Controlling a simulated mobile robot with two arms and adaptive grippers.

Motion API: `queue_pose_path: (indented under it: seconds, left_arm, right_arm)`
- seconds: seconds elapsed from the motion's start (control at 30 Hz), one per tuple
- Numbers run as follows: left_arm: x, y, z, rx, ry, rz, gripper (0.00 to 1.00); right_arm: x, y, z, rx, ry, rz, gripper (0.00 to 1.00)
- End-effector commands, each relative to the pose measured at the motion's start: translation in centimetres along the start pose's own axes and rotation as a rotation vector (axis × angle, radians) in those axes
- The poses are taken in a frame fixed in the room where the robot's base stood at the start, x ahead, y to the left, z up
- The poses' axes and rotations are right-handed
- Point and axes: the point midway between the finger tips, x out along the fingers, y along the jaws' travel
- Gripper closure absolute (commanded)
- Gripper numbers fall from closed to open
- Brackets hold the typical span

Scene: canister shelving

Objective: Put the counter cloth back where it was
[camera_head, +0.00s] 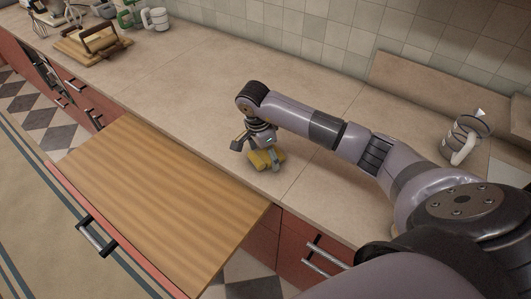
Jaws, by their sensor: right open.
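A small crumpled yellow cloth (258,161), which I take to be the counter cloth, lies on the beige counter (190,100) near its front edge. A grey-blue patch shows at its right side; I cannot tell whether it is cloth or finger. My right gripper (255,149) is open and points down just above and behind the cloth, hiding part of it. I cannot tell whether the fingers touch it. My left gripper is not in view.
A striped wooden board (160,205) sticks out from the counter front, with a dark handle (95,238) at its edge. A wooden rack (92,45) and cups (155,18) stand at the far left. The middle counter is clear.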

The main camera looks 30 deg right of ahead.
Motion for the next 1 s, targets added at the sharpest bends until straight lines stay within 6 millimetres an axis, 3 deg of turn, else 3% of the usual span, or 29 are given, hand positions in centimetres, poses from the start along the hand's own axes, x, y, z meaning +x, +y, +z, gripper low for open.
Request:
queue_pose_path:
  seconds: [0.17,0.5,0.63,1.0]
  left_arm:
    - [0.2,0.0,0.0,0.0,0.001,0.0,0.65]
    - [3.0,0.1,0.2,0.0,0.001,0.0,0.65]
    - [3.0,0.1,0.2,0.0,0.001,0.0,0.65]
    - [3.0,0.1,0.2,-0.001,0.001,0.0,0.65]
  right_arm:
    - [-1.1,-0.2,0.0,-0.001,0.0,-0.005,0.22]
    - [-8.3,-0.2,0.0,0.0,0.001,-0.008,0.22]
    - [-10.8,-0.1,-0.1,0.001,0.002,-0.004,0.22]
    - [-12.3,0.0,-0.1,0.001,0.0,0.0,0.22]
